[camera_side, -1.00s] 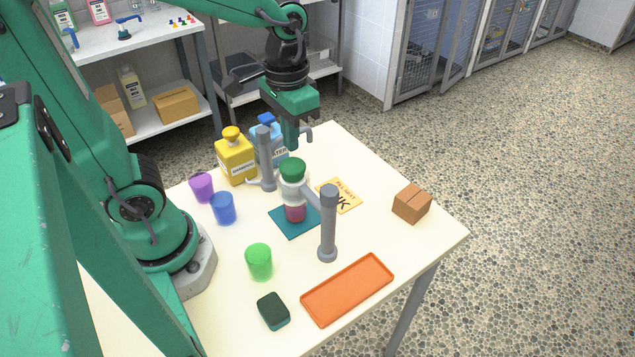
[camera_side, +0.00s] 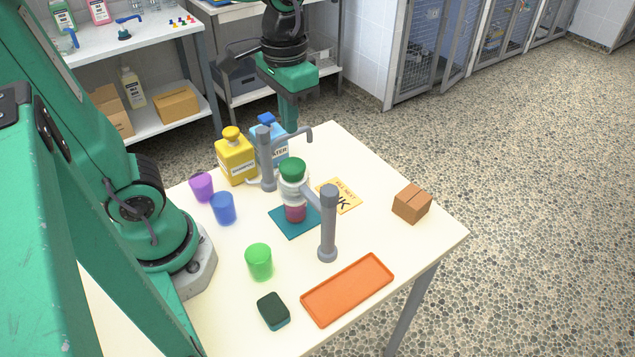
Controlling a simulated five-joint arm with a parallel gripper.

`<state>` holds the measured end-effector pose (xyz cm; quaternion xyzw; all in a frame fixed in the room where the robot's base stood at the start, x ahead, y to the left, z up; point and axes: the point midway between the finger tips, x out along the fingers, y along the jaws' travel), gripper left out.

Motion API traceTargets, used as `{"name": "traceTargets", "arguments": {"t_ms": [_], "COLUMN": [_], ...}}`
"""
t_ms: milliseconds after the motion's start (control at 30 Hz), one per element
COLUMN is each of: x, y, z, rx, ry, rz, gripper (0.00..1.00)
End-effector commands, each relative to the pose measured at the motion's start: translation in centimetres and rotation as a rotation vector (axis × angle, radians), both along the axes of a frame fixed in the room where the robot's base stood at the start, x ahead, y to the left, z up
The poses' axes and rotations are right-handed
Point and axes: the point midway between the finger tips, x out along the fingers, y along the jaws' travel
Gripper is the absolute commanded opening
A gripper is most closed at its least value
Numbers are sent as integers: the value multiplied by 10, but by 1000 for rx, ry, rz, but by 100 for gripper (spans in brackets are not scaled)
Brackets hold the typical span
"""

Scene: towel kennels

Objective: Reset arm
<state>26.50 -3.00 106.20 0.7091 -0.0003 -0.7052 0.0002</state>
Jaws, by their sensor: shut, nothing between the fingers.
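My gripper (camera_side: 289,122) points down, shut and empty, above the back of the table near the blue water bottle (camera_side: 276,154). A grey post with an arm (camera_side: 328,225) stands in front and partly hides the stack. A second grey post (camera_side: 267,160) stands behind it.
A yellow bottle (camera_side: 237,158), purple cup (camera_side: 202,187), blue cup (camera_side: 223,208) and green cup (camera_side: 259,262) stand at the left. A dark sponge (camera_side: 273,311), orange tray (camera_side: 347,289), brown box (camera_side: 412,204) and yellow card (camera_side: 343,195) lie on the table (camera_side: 385,240). Its right side is mostly clear.

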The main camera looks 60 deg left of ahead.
Motion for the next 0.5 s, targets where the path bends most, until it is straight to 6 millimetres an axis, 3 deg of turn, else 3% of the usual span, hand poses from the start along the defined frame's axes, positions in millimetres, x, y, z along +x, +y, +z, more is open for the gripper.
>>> {"name": "traceTargets", "arguments": {"t_ms": [500], "x": [-24], "y": [18], "z": [13], "rx": [-13], "ry": [-271], "rz": [2], "gripper": [0]}}
